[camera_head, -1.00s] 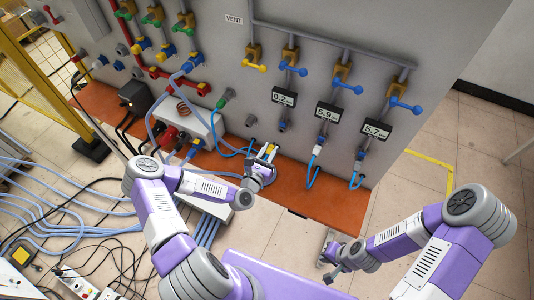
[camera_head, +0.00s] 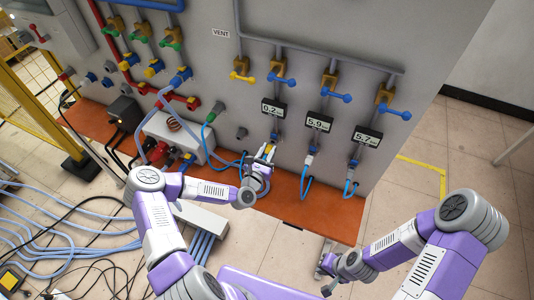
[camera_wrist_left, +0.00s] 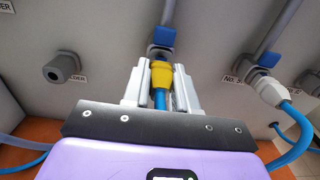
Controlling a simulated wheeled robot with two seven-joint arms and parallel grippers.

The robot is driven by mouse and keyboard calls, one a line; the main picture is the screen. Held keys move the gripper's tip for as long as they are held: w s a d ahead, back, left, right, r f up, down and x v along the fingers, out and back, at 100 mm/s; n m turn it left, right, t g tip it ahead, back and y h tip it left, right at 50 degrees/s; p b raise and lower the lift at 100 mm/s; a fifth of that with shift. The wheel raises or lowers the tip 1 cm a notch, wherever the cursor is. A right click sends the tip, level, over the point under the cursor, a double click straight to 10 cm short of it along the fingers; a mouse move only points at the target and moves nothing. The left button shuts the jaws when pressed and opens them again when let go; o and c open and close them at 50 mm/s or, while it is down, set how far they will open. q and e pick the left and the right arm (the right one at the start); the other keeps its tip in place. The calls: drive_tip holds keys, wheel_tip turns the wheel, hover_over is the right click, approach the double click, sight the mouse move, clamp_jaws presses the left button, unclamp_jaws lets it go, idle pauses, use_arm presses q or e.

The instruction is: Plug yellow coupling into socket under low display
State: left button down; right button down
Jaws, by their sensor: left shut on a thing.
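The yellow coupling (camera_wrist_left: 161,74) on a blue hose shows in the left wrist view between my left gripper's fingers (camera_wrist_left: 161,88), which are shut on it. Its far end meets the grey socket (camera_wrist_left: 158,50) below a blue block in that view. I cannot tell whether it is seated. In the head view my left gripper (camera_head: 264,155) is at the panel, below the low display reading 0.2 (camera_head: 273,107), and largely hides the coupling and socket. My right gripper (camera_head: 324,274) is low over the floor, away from the panel; its jaws are unclear.
Displays reading 5.9 (camera_head: 318,121) and 5.7 (camera_head: 367,136) are to the right. A white plug (camera_wrist_left: 268,90) on a blue hose sits in the neighbouring socket, and a bare grey socket (camera_wrist_left: 61,67) is to the left. An orange ledge (camera_head: 325,213) runs below the panel.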

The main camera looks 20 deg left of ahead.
use_arm(q)
drive_tip(key=shift+b, duration=0.85)
idle(1.5)
drive_tip(key=shift+w, duration=0.6)
drive_tip(key=c, duration=0.8)
unclamp_jaws()
drive_tip(key=shift+s+b, duration=0.1)
drive_tip(key=shift+b, duration=0.2)
drive_tip(key=s, duration=0.5)
drive_tip(key=s+b, duration=0.1)
drive_tip(key=s, duration=0.1)
drive_tip(key=shift+s+a, duration=0.2)
drive_tip(key=shift+a, duration=0.05)
drive_tip(key=s+d+f+m+g+h+b, duration=0.2)
drive_tip(key=s+d+f+m+g+h, duration=0.15)
drive_tip(key=d+f+m, duration=0.35)
drive_tip(key=s+d+f+m+g+h+b, duration=0.2)
drive_tip(key=s+d+f+m+g, duration=0.2)
drive_tip(key=d+f+m, duration=0.3)
drive_tip(key=s+a+f+m+g+y+b, duration=0.2)
drive_tip(key=s+f+m+g+b, duration=0.3)
drive_tip(key=s+f+m+g, duration=0.5)
drive_tip(key=s+a+f+m, duration=0.1)
drive_tip(key=s+f+m, duration=0.2)
drive_tip(key=s+m, duration=0.3)
drive_tip(key=shift+a+m, duration=0.2)
drive_tip(key=shift+m, duration=1.1)
